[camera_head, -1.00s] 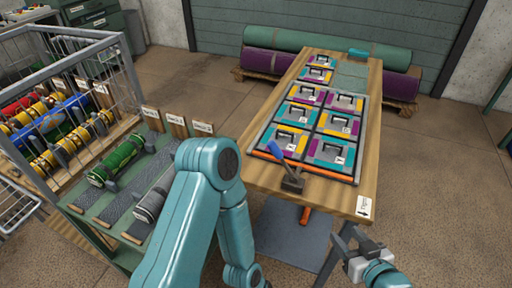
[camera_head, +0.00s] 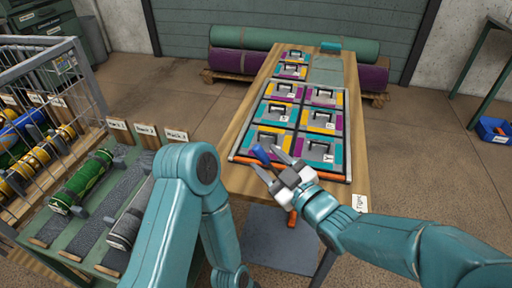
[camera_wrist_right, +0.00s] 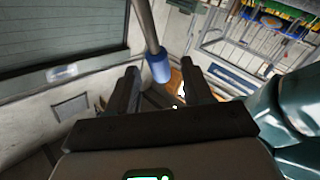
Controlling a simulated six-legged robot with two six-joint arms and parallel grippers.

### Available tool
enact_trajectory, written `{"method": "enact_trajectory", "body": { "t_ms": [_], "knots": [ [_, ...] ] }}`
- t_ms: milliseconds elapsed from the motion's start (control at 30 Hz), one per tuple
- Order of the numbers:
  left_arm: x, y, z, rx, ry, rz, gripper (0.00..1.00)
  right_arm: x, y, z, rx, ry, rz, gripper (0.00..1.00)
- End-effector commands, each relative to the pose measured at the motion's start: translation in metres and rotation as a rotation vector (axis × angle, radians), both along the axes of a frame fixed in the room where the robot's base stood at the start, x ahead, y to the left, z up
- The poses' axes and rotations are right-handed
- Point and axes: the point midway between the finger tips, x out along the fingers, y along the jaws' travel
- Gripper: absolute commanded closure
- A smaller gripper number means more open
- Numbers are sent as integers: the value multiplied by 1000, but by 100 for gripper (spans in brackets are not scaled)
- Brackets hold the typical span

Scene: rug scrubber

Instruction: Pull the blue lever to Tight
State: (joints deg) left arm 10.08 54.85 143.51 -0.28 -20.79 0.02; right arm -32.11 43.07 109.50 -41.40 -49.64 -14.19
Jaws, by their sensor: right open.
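The blue lever (camera_head: 261,154) stands at the near left corner of the panel board on the wooden table. Its blue grip (camera_wrist_right: 159,68) also shows in the right wrist view, on a grey rod, between the two dark fingers or just beyond them. My right gripper (camera_head: 266,160) is open at the lever, with its fingers on either side of the blue grip; I cannot tell whether they touch it. The gripper hides the lever's base. A white tag (camera_head: 360,203) sits at the table's near right corner; its lettering is too small to read surely. My left gripper is out of view.
The wooden table (camera_head: 352,120) carries several colourful square panels (camera_head: 320,148) with black handles. A green bench (camera_head: 90,262) with rolls and a wire cage (camera_head: 75,75) stand at left. Rolled rugs (camera_head: 300,38) lie behind. Floor at right is open, with a blue bin (camera_head: 493,130) beyond.

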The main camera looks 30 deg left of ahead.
Motion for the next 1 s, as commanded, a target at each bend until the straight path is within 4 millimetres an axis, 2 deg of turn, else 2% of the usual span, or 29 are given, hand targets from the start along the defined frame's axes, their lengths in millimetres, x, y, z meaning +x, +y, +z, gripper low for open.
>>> {"method": "enact_trajectory", "body": {
  "t_ms": [100,300,633,667,700,800,1000],
  "knots": [
    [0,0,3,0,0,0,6,10,23,0,0,0,0,50],
    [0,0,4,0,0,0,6,21,44,0,1,1,-1,50],
    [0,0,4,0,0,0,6,23,49,0,0,1,-2,50],
    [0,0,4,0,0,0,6,23,49,0,0,1,-2,56],
    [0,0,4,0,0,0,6,23,49,0,0,1,-2,69],
    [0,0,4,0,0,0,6,24,49,0,0,1,-2,100],
    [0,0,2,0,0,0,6,23,48,-1,4,1,-3,100]
  ]
}}
